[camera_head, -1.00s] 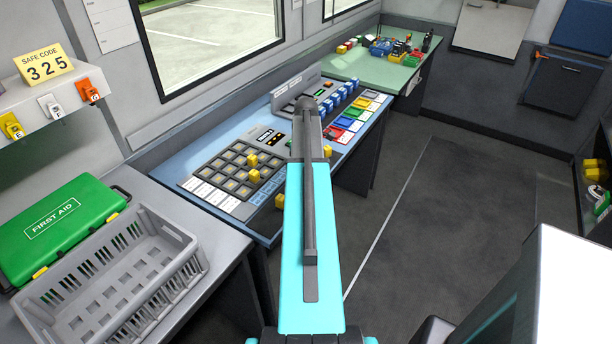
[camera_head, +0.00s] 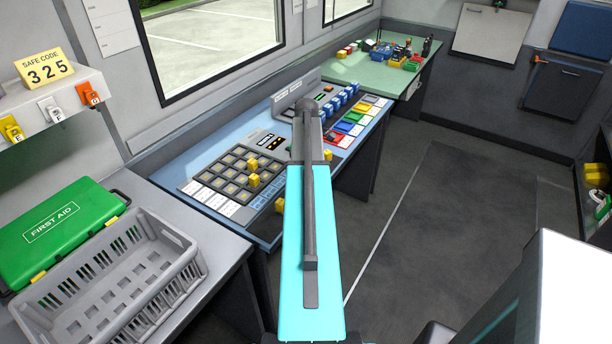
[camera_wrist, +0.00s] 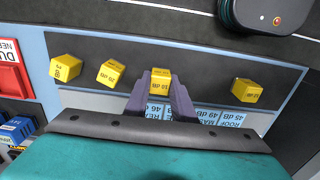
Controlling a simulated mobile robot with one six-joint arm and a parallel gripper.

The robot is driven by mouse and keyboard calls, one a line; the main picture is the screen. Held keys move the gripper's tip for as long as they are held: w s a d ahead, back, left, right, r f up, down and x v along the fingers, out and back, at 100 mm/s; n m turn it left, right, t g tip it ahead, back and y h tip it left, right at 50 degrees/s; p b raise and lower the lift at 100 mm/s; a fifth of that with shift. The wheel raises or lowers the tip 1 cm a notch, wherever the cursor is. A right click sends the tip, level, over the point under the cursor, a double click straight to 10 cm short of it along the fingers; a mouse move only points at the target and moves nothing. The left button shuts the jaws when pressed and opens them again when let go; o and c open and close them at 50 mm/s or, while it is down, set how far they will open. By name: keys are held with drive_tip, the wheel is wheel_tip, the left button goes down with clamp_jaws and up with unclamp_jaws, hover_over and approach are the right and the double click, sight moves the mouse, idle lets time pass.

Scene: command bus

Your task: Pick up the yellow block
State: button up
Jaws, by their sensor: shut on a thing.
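In the wrist view, my gripper (camera_wrist: 160,84) has its two purple-grey fingers closed around a yellow block (camera_wrist: 160,75) with a printed dB label. Other yellow blocks stand apart from it: one (camera_wrist: 66,68) at the far left, one (camera_wrist: 112,72) nearer on the left, and one (camera_wrist: 245,91) on the right. In the head view, yellow blocks (camera_head: 253,180) show on the blue console (camera_head: 165,165) and at its front edge (camera_head: 281,204). My arm hides the gripper and its held block there.
A grey crate (camera_head: 190,268) and a green first aid case (camera_head: 45,240) sit on the left counter. The console carries a keypad and coloured blocks. A green table (camera_head: 350,68) with small items stands behind. The floor on the right is mostly clear.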

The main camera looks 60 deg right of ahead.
wheel_tip(320, 180, up, 2)
drive_tip(key=shift+r+b, duration=0.1)
drive_tip(key=shift+b, duration=0.25)
drive_tip(key=shift+s+a+r, duration=0.1)
drive_tip(key=shift+s+a, duration=0.1)
drive_tip(key=shift+s, duration=0.05)
drive_tip(key=s+a+r+b, duration=0.1)
drive_tip(key=s+a+b, duration=0.2)
drive_tip(key=s+a, duration=0.5)
drive_tip(key=s, duration=0.5)
drive_tip(key=shift+r, duration=0.25)
drive_tip(key=shift+a, duration=0.1)
